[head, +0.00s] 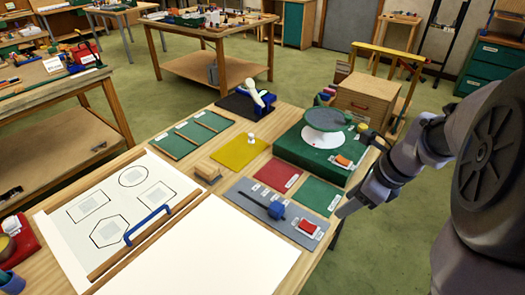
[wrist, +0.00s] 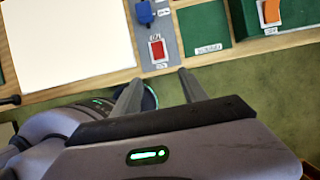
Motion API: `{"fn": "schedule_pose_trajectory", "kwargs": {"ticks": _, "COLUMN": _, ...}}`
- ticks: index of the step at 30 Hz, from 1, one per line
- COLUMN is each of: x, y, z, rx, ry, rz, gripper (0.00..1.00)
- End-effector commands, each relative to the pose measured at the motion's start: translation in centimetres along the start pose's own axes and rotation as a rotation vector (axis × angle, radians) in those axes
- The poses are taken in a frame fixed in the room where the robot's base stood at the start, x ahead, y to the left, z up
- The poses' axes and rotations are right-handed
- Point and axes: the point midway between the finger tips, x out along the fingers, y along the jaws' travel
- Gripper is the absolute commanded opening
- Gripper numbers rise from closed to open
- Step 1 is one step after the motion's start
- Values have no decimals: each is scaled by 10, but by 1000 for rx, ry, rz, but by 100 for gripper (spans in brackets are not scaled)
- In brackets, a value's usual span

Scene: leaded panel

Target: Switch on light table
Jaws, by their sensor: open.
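The large blank white panel (head: 200,255), apparently the light table, lies flush in the bench at the front; it also shows in the wrist view (wrist: 65,40). I cannot tell whether it is lit. To its right is a grey control strip (head: 245,193) with a blue slider knob (head: 276,210) and a labelled red rocker switch (head: 308,226). In the wrist view the red switch (wrist: 157,50) lies just beyond my fingertips. My gripper (wrist: 156,82) is open and empty, off the bench's edge, with a gap between the fingers and the switch.
A green machine base (head: 300,155) with a round dish carries an orange switch (head: 343,160) at the right. Red, green and yellow mats (head: 240,152) lie on the bench. A paper pattern (head: 110,215) with a blue-handled bar is at the left. Green floor shows beside the bench.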

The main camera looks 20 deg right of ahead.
Motion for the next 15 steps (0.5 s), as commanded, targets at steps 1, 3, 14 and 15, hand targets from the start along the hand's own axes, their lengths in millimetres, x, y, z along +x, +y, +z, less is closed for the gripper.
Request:
{"fn": "schedule_pose_trajectory", "kwargs": {"ticks": 1, "x": 13, "y": 1, "z": -2, "rx": -2, "ry": 1, "rz": 3, "gripper": 51}}
{"fn": "schedule_pose_trajectory", "kwargs": {"ticks": 3, "x": 34, "y": 2, "z": -2, "rx": -4, "ry": 2, "rz": 5, "gripper": 51}}
{"fn": "schedule_pose_trajectory", "kwargs": {"ticks": 14, "x": 139, "y": 2, "z": -3, "rx": -9, "ry": 3, "rz": 4, "gripper": 51}}
{"fn": "schedule_pose_trajectory", "kwargs": {"ticks": 15, "x": 147, "y": 2, "z": -2, "rx": -9, "ry": 3, "rz": 3, "gripper": 51}}
